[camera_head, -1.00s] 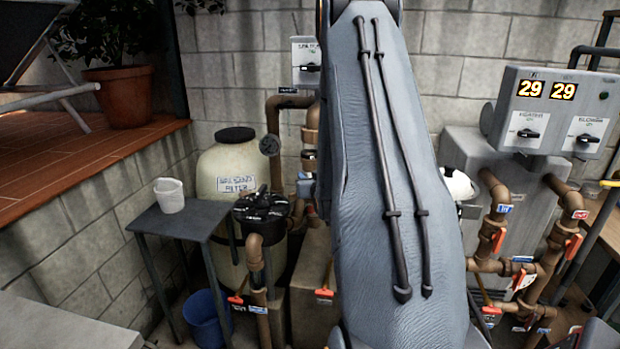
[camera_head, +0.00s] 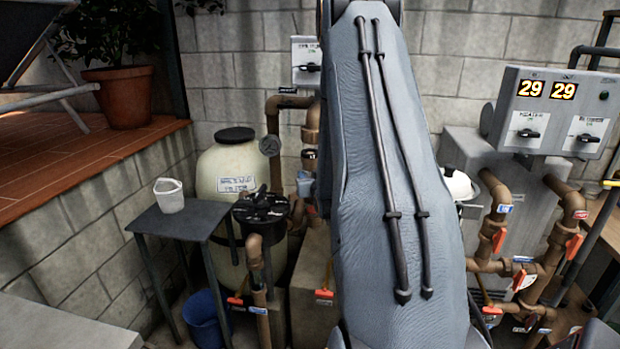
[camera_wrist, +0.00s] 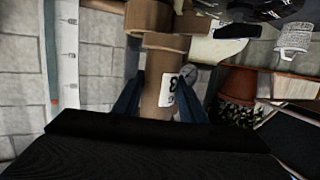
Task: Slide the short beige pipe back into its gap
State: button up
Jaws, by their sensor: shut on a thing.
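The short beige pipe (camera_wrist: 153,84), brownish with a white printed label, is between the two dark blue fingers of my gripper (camera_wrist: 161,88) in the wrist view. My gripper is shut on it. Just above it in the picture is a brown pipe collar (camera_wrist: 166,42), roughly in line with the pipe. I cannot tell whether the pipe touches the collar or sits apart from it. The pipe's lower end is hidden by my gripper's body. In the head view my arm covers the gripper and the held pipe.
Brown upright piping (camera_head: 309,125) runs beside the beige filter tank (camera_head: 222,190). A black-lidded pump (camera_head: 260,208) stands in front. A small table (camera_head: 165,222) bears a white basket (camera_head: 169,196). A grey control box (camera_head: 556,110) and valved pipes (camera_head: 495,215) are at right.

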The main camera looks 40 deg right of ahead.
jog(key=shift+w+d+b, duration=0.8)
jog(key=shift+w+d, duration=0.5)
jog(key=shift+d, duration=0.2)
jog(key=shift+w+d+b, duration=0.75)
jog(key=shift+w+d, duration=0.5)
jog(key=shift+d, duration=0.2)
dwell(2.7)
jog(key=shift+d+r, duration=0.1)
jog(key=shift+d, duration=0.05)
jog(key=shift+c, duration=0.8)
jog(key=shift+w+d, duration=0.15)
jog(key=shift+d, duration=0.05)
jog(key=shift+d, duration=0.15)
grip_shut()
jog(key=shift+w+a+b, duration=0.2)
jog(key=shift+b, duration=0.35)
